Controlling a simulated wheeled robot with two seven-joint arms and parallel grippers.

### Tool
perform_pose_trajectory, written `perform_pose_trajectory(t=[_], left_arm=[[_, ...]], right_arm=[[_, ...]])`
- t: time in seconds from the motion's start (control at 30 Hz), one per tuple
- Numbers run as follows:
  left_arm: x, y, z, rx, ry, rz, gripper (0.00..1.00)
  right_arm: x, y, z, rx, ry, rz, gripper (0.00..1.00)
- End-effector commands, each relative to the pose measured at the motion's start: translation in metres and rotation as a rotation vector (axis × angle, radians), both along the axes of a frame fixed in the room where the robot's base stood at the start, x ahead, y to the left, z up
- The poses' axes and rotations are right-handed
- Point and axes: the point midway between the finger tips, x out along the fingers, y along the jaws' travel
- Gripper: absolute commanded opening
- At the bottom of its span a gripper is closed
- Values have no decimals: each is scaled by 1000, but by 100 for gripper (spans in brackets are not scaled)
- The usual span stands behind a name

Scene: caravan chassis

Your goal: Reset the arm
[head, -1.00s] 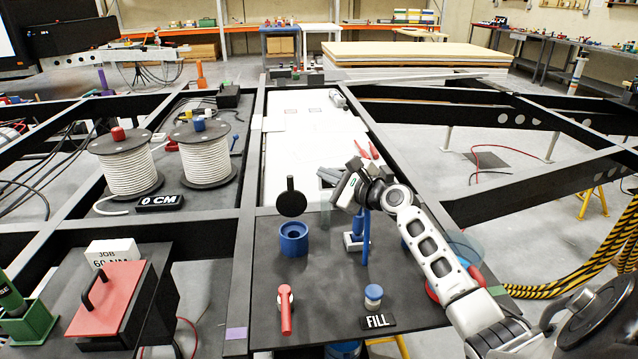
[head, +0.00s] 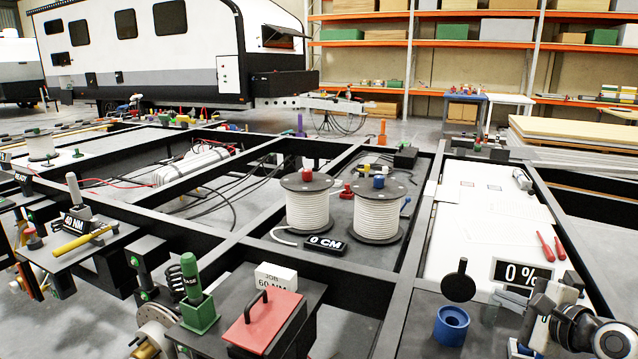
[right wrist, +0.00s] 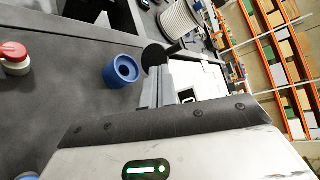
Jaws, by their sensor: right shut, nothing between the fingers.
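My right gripper (head: 512,302) is at the lower right of the head view, above the dark worktop. It is shut and empty, and its arm runs off at the lower right. In the right wrist view its closed fingers (right wrist: 158,90) point toward a black disc (right wrist: 155,54) and a blue ring-shaped cup (right wrist: 122,71). The blue cup (head: 451,326) and the black disc (head: 459,285) also show left of the gripper in the head view. My left gripper is not in view.
A "0 %" sign (head: 521,273) stands just behind the right gripper. Red-handled pliers (head: 545,246) lie on the white panel. Two rope spools (head: 306,209) stand farther left, with a red-lidded block (head: 263,322) nearer. A red knob (right wrist: 14,57) shows in the wrist view.

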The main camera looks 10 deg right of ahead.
Motion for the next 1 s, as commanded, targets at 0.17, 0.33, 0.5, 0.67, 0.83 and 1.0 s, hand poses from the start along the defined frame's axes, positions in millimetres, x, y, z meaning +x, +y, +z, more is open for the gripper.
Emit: perform_pose_trajectory(t=[0.17, 0.33, 0.5, 0.67, 0.83, 1.0], left_arm=[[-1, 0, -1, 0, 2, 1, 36], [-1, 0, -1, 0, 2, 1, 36], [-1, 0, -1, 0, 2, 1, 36], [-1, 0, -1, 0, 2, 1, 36], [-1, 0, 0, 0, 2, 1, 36], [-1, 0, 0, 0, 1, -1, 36]], right_arm=[[-66, 91, -89, -538, 180, 362, 0], [-139, 146, -134, -968, 262, 723, 0], [-197, 174, -148, -1248, 294, 1008, 0], [-240, 188, -147, -1427, 309, 1226, 0], [-280, 196, -138, -1563, 319, 1429, 0], [-262, 202, -156, -1619, 241, 1375, 0]])
